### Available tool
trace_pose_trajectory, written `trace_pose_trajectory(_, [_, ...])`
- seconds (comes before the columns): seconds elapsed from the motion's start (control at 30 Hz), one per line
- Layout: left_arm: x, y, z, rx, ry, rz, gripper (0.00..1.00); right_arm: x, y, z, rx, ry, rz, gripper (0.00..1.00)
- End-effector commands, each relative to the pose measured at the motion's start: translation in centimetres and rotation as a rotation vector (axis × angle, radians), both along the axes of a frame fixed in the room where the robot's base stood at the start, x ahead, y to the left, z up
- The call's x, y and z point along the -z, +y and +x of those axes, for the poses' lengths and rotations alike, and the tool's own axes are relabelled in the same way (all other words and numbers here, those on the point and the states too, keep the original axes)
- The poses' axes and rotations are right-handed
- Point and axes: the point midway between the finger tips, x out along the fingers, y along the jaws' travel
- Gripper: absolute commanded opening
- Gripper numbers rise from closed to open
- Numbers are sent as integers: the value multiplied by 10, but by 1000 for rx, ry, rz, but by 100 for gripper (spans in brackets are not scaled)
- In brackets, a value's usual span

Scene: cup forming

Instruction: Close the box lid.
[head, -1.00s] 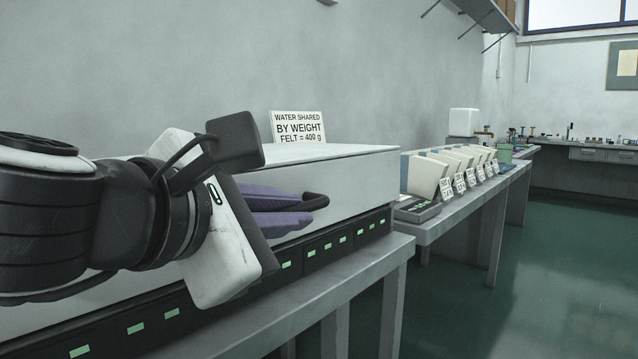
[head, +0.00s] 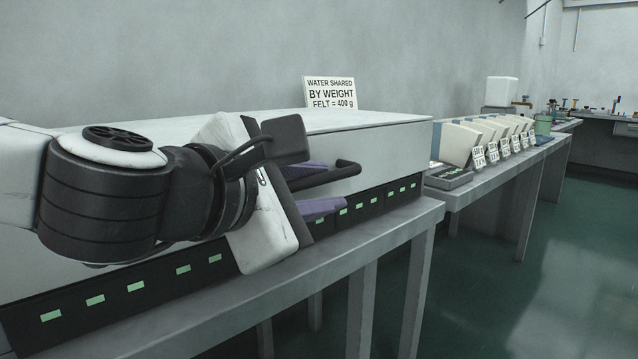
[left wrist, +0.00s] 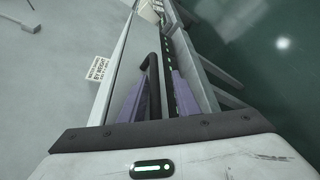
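The box (head: 400,190) is long, with a black lower band carrying green labels. Its pale grey lid (head: 395,145) lies down along that band, and I see no gap at the visible right part. A black bar handle (head: 345,168) sticks out from the lid's front. My left gripper (head: 318,190) is at the handle, its two purple fingers spread apart. In the left wrist view, the handle (left wrist: 153,70) runs between the fingers, nearer the left one. My left arm hides the middle of the box front. My right gripper is not in view.
The box stands on a grey bench (head: 400,225). A sign (head: 331,92) stands behind the lid. To the right, a second bench holds a scale (head: 450,176) and a row of pale blocks (head: 470,140) with cards. Green floor is clear at right.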

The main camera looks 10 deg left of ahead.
Motion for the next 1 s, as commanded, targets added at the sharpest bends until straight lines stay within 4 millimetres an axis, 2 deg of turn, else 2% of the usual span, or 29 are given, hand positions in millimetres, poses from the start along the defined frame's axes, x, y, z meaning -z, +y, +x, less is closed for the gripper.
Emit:
trace_pose_trajectory(0.27, [-7,2,-6,1,-9,-2,30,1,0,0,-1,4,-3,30])
trace_pose_trajectory(0.37, [-11,7,-20,2,-10,-2,30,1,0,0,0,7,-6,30])
trace_pose_trajectory(0.63, [-25,27,-72,1,-9,-3,30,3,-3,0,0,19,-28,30])
trace_pose_trajectory(0.77, [-25,33,-83,-2,-6,-1,30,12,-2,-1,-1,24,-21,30])
trace_pose_trajectory(1.0, [-27,36,-93,0,-2,0,30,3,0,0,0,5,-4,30])
